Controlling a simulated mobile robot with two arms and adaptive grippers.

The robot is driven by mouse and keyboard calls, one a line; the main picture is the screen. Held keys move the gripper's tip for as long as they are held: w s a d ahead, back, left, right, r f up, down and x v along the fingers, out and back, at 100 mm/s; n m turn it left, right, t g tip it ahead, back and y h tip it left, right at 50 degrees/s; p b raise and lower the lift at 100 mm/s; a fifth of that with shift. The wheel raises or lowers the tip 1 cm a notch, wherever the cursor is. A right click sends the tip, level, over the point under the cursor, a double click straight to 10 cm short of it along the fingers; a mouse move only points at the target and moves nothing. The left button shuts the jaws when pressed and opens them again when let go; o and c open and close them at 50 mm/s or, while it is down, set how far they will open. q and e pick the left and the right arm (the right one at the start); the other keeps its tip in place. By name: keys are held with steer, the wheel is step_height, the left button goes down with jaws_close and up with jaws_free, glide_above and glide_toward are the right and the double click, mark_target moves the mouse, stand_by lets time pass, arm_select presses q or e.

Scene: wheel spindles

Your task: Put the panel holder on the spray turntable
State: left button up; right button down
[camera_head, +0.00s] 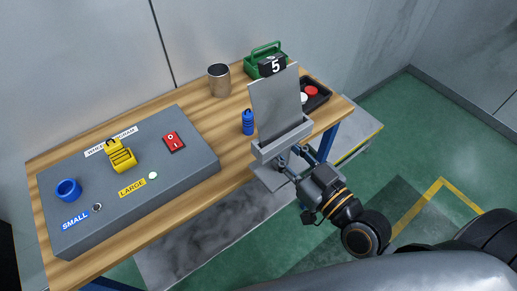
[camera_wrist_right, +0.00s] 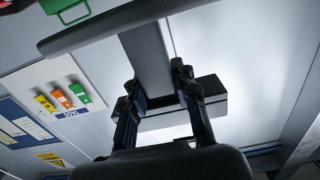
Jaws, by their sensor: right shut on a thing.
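The panel holder (camera_head: 282,138) is a light grey trough with a flat grey panel (camera_head: 275,103) standing in it, leaning slightly. My right gripper (camera_head: 292,167) is shut on it from the front right and holds it up at the workbench's front edge. In the right wrist view, the fingers (camera_wrist_right: 165,100) close around the holder's grey stem (camera_wrist_right: 150,62), between the long trough and a flat grey foot (camera_wrist_right: 210,92). My left gripper is not in view. I cannot make out any spray turntable in these frames.
A wooden workbench (camera_head: 228,184) carries a grey console (camera_head: 200,170) with blue and yellow parts and a red switch (camera_head: 174,142). A metal cup (camera_head: 219,80), blue bottle (camera_head: 248,122), green carrier (camera_head: 258,49) and black tray (camera_head: 321,103) stand near the holder. Green floor is free at right.

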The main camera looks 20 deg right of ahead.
steer(key=shift+w+f+b, duration=0.2)
steer(key=shift+w+b, duration=0.1)
steer(key=shift+w+f+b, duration=0.2)
steer(key=shift+w+b, duration=0.15)
steer(key=shift+w, duration=0.25)
steer(key=shift+w+f+b, duration=0.2)
steer(key=shift+w+b, duration=0.15)
steer(key=shift+w, duration=0.25)
steer(key=w+f, duration=1)
steer(key=w, duration=0.1)
steer(key=shift+a+f, duration=0.25)
steer(key=shift+f, duration=0.15)
steer(key=shift+w+f, duration=0.1)
steer(key=shift+f, duration=0.2)
